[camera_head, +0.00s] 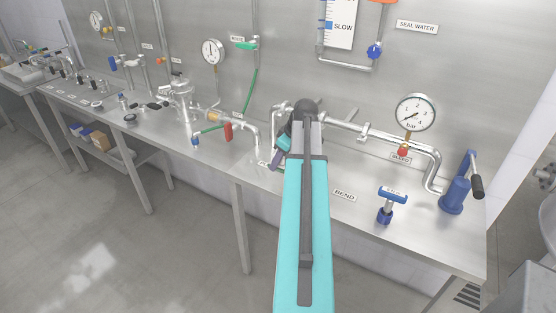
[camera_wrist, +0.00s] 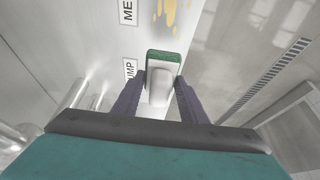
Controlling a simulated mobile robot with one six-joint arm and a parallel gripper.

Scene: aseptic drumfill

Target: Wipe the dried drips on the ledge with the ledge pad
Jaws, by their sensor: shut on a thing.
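The ledge pad (camera_wrist: 165,57), a green pad with a white handle, is between the fingers of my gripper (camera_wrist: 160,82) in the wrist view. My gripper is shut on the handle. The dried drips (camera_wrist: 171,12) are yellow spots on the pale metal surface at the top of the wrist view, ahead of the pad and apart from it in the picture. I cannot tell whether the pad touches the surface. In the head view my gripper (camera_head: 278,158) is beside the pipes at the bench, mostly behind my arm; the pad and drips are hidden there.
White labels (camera_wrist: 129,72) lie left of the pad in the wrist view. In the head view, pipes with a pressure gauge (camera_head: 415,113), a blue T-handle (camera_head: 391,197) and a blue lever device (camera_head: 456,192) stand right of my arm. The bench front edge drops to open floor.

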